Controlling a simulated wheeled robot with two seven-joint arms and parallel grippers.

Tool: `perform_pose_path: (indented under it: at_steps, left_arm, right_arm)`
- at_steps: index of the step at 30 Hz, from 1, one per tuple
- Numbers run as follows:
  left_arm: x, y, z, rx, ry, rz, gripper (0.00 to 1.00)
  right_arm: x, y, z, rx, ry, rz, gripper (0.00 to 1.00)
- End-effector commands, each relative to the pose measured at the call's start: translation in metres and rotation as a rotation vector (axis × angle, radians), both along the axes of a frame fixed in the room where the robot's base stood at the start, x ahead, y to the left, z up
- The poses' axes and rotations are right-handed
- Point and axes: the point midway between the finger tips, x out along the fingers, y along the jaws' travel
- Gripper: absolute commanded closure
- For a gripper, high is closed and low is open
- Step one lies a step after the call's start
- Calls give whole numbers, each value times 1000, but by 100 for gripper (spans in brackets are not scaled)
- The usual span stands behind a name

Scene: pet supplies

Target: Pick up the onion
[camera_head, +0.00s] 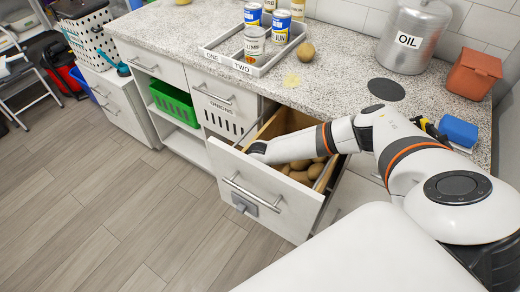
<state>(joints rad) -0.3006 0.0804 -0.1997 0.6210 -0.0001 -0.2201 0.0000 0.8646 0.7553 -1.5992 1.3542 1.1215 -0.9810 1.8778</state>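A round brown item (306,51), possibly an onion, sits on the counter right of the white can tray. Several brown rounded items (302,177), onions or potatoes, lie in the open drawer (262,190). A white front labelled ONIONS (219,107) is in the cabinet to the left of the open drawer. My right arm reaches in from the right, across the open drawer. Its dark end, my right gripper (258,148), is over the drawer's left side; its fingers cannot be made out. The arm hides part of the drawer's contents. My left gripper is not in view.
On the speckled counter are the can tray (247,64), a metal OIL container (410,38), a dark round mat (386,89), a terracotta-coloured box (473,74) and a blue item (458,130). A green basket (174,103) is in a lower cubby.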

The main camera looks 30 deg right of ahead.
Motion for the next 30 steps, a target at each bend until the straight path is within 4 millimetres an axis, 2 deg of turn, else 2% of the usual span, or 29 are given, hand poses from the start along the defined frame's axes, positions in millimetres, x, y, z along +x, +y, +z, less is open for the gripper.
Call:
perform_pose_path:
  at_steps: [3,9,18,19,26,30]
  left_arm:
    - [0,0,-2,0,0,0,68]
    - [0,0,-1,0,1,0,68]
    - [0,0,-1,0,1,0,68]
    - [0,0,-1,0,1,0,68]
    - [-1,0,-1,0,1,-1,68]
    - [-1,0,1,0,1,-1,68]
  right_arm:
    - [0,0,-7,1,-2,1,17]
    - [0,0,-7,1,-2,0,17]
    - [0,0,-7,0,-1,0,66]
    - [1,0,-6,1,-2,0,68]
    - [0,0,-6,1,-2,0,69]
    - [1,0,1,0,-1,-1,69]
